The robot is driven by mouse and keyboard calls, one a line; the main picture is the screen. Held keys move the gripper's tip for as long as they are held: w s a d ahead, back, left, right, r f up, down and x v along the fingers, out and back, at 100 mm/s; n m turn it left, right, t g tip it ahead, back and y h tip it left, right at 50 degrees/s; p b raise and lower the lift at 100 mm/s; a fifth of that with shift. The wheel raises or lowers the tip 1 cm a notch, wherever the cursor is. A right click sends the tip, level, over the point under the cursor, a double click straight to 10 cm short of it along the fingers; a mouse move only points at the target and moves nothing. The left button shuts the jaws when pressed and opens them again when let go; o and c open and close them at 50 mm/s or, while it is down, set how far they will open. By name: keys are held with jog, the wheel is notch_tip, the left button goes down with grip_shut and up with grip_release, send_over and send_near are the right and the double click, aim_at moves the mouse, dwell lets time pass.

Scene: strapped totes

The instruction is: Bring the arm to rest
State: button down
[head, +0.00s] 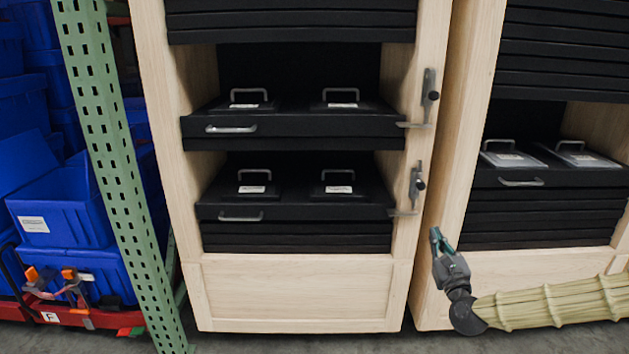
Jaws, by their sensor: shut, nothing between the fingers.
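My gripper (437,238) is in the lower right of the head view, at the end of my arm, which comes in from the right edge in a pale ribbed sleeve. Its fingers point up and to the left and are shut with nothing between them. It shows in front of the right wooden cabinet (430,290), near the gap between the two cabinets. It holds nothing, and I cannot tell its exact distance from the cabinet face.
The middle wooden cabinet (300,292) has black trays with handled lids and metal latches (418,183) on its right post. A green perforated post (117,170) stands left of it. Blue totes (65,207) and a red strapped base (75,314) are at far left.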

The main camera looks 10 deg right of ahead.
jog(key=s+a+f+n+g+y, duration=0.35)
jog(key=a+f+n, duration=0.35)
jog(key=a+f, duration=0.3)
jog(key=s+a+f+n+g+y, duration=0.2)
jog(key=a+f+n+g+y, duration=0.15)
jog(key=a+f+n, duration=0.5)
jog(key=s+a+f+n+g+h, duration=0.1)
jog(key=s+a+f+n+g, duration=0.4)
jog(key=s+f, duration=0.45)
jog(key=s+a+f+n+g, duration=0.45)
jog(key=s+f+n, duration=0.3)
jog(key=s, duration=0.35)
jog(key=s+f+n+g+h, duration=0.15)
jog(key=s+n, duration=0.25)
jog(key=s, duration=0.4)
jog(key=s+f+n+g+h, duration=0.1)
jog(key=s+f+n+g, duration=0.15)
jog(key=s, duration=0.55)
notch_tip(320, 180, up, 26)
jog(key=p, duration=2.6)
jog(key=shift+d+n, duration=0.4)
jog(key=shift+n, duration=0.05)
